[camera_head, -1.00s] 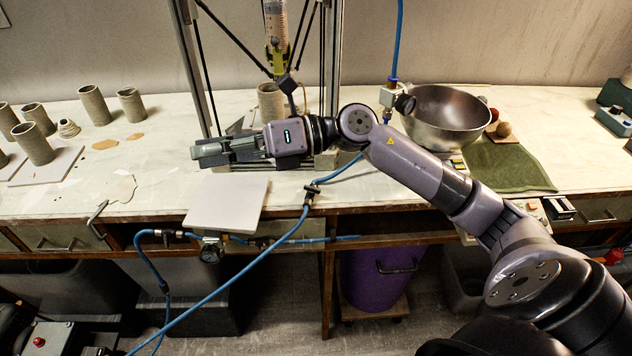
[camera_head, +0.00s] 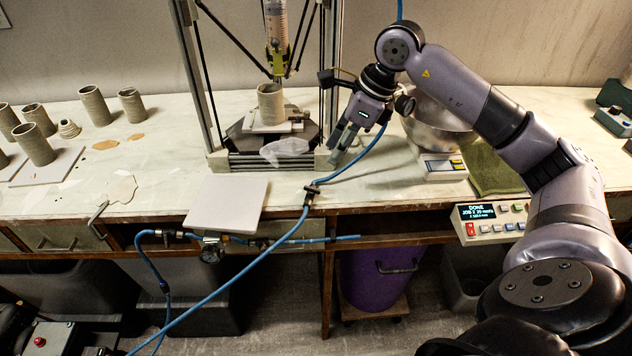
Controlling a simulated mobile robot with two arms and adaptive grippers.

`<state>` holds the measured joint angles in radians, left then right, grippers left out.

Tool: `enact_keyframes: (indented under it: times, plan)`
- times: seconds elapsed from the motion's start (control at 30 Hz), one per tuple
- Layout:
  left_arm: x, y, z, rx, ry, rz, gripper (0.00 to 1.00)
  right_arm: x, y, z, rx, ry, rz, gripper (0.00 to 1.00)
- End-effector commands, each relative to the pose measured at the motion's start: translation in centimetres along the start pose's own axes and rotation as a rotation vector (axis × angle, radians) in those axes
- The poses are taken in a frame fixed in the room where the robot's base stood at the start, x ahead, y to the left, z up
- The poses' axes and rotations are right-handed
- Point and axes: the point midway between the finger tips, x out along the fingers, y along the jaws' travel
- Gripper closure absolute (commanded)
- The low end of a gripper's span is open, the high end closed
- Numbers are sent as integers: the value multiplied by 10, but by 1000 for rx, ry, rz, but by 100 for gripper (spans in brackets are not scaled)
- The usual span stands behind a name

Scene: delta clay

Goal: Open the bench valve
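A blue air hose runs along the bench front, with a small dark inline fitting, possibly the bench valve (camera_head: 312,192), at the bench edge. Another fitting and a round gauge (camera_head: 211,250) hang on the line below the edge. I cannot tell for sure which fitting is the bench valve. My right gripper (camera_head: 338,155) hangs over the bench to the right of the printer base, fingers pointing down and slightly left. It is above and right of the inline fitting, apart from it. Nothing shows in its fingers; their gap is not clear. My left gripper is not in view.
The clay printer holds a clay cylinder (camera_head: 270,104) on its plate, with a crumpled clear sheet (camera_head: 285,151) in front. A metal bowl (camera_head: 440,125) stands behind my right arm. A white board (camera_head: 226,203) overhangs the bench edge. A control panel (camera_head: 490,222) reads DONE.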

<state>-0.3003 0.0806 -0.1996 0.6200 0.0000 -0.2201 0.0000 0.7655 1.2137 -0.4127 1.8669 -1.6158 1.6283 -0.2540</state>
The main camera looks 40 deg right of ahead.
Motion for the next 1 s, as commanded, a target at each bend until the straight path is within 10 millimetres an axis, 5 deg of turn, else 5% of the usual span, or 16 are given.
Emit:
enact_keyframes:
  times: [0.5,1.0]
  plan:
    - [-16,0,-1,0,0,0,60,103,2,1,0,-2,5,72]
    - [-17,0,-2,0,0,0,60,120,1,1,-1,-2,1,73]
